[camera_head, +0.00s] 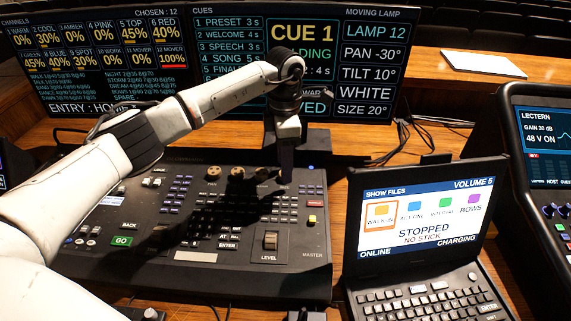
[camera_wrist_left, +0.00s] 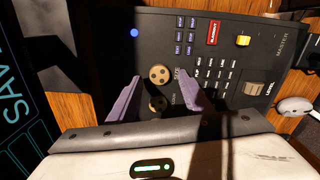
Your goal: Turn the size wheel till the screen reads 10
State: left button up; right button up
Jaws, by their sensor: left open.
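The screen (camera_head: 365,65) at the back shows lamp 12 with pan -30°, tilt 10°, white and SIZE 20°. Brown round wheels sit in a row along the top of the mixing desk (camera_head: 150,240); one wheel (camera_head: 237,173) shows clearly. My left gripper (camera_head: 286,178) points down over the right end of this row and hides part of it. In the left wrist view, the gripper (camera_wrist_left: 160,80) is open, with its purple fingers either side of the end wheel (camera_wrist_left: 159,73), probably the size wheel. A neighbouring wheel (camera_wrist_left: 157,103) lies between them, lower down. Contact cannot be told. My right gripper is out of view.
A laptop (camera_head: 425,215) stands right of the desk, with a lectern unit (camera_head: 545,150) beyond it. The level fader (camera_head: 270,240) and many keys lie nearer than the wheels. Cables (camera_head: 405,135) run behind the laptop. Paper (camera_head: 483,63) lies on the back ledge.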

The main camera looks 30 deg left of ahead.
pick_arm(q)
jog(key=shift+f, duration=0.5)
jog(key=shift+w+f, duration=0.1)
jog(key=shift+f, duration=0.3)
jog(key=c, duration=1.1)
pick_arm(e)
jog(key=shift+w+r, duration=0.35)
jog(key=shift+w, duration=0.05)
pick_arm(q)
jog(key=shift+n, duration=0.4)
jog(key=shift+n, duration=3.5)
